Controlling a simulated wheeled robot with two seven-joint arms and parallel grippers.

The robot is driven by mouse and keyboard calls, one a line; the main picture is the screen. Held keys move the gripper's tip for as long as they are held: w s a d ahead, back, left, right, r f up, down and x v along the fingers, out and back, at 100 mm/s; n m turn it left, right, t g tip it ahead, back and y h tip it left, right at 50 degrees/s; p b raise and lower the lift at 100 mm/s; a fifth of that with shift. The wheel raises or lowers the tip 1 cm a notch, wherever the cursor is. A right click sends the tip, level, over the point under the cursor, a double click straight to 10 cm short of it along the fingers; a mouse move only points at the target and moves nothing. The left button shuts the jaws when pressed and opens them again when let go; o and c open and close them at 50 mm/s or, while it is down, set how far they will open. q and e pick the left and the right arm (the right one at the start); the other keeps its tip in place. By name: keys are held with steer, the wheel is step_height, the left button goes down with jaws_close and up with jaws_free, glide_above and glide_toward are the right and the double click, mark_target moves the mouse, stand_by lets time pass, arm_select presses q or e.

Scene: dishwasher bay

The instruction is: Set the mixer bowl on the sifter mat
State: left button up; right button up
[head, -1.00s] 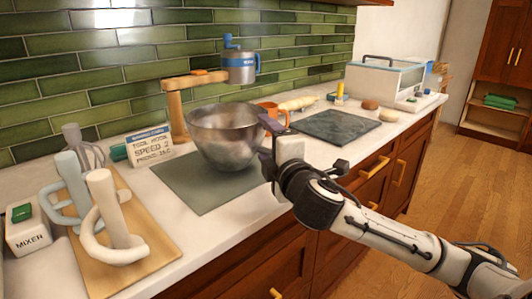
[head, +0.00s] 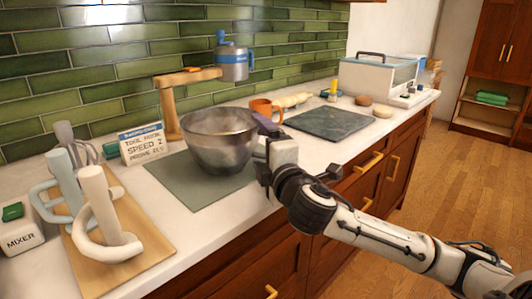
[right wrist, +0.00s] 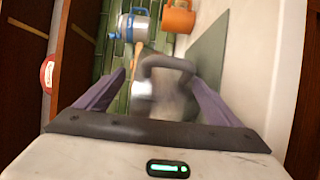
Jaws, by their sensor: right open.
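The metal mixer bowl (head: 218,145) stands upright on the grey-green mat (head: 200,190), below the blue and silver sifter (head: 233,65) on its wooden stand. My right gripper (head: 263,128) is open at the bowl's right side. In the right wrist view the bowl (right wrist: 165,100) is blurred, with its grey handle (right wrist: 168,64) between the open purple fingers (right wrist: 155,92). I cannot tell whether the fingers touch it. My left gripper is not in view.
Beater tools (head: 100,205) stand on a wooden board (head: 150,250) at the left, beside the mixer box (head: 20,232). A sign (head: 142,145) stands behind the mat. An orange mug (head: 263,107) stands behind the gripper. A dark slab (head: 328,124) lies to the right.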

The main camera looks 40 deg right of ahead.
steer(key=v, duration=0.6)
steer(key=shift+s+a, duration=0.15)
steer(key=shift+s, duration=0.15)
arm_select(q)
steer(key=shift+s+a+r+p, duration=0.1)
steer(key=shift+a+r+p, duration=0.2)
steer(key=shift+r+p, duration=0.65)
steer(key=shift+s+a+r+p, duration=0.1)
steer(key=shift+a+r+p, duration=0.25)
steer(key=shift+p, duration=1.05)
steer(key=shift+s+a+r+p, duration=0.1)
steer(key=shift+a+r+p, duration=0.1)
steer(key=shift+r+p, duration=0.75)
arm_select(e)
steer(key=shift+v, duration=2.65)
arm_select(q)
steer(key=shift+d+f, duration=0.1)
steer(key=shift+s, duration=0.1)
